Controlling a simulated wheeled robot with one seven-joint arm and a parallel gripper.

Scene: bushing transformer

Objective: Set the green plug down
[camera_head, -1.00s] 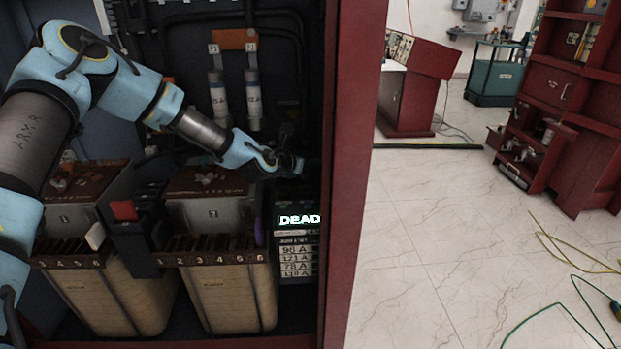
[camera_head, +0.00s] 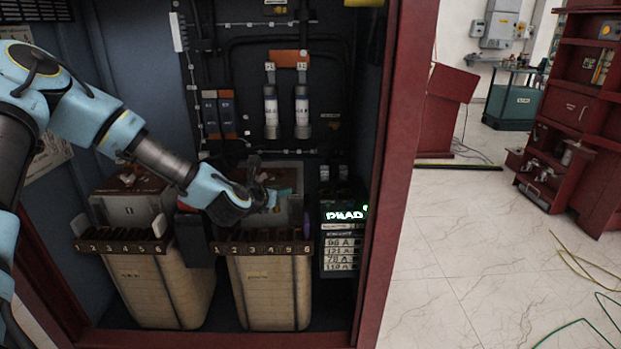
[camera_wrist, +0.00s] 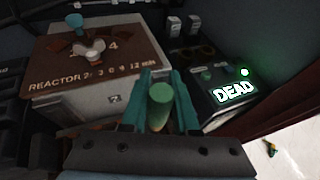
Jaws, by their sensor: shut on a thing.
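The green plug (camera_wrist: 160,98) shows in the wrist view as a short green cylinder between the two teal fingers of my gripper (camera_wrist: 161,82). My gripper is shut on it. In the head view my gripper (camera_head: 262,190) is inside the cabinet, in front of the right-hand metal box above the right numbered block. The plug is too small and covered there to make out clearly. In the wrist view the fingers overlap the front of the metal box (camera_wrist: 85,108); I cannot tell whether they touch it.
A brown plate (camera_wrist: 95,62) with a winged knob tops the metal box. A dark unit with a lit "DEAD" display (camera_head: 346,215) stands just right of my gripper. The red cabinet edge (camera_head: 395,180) is further right. Two upright white cylinders (camera_head: 271,110) hang behind.

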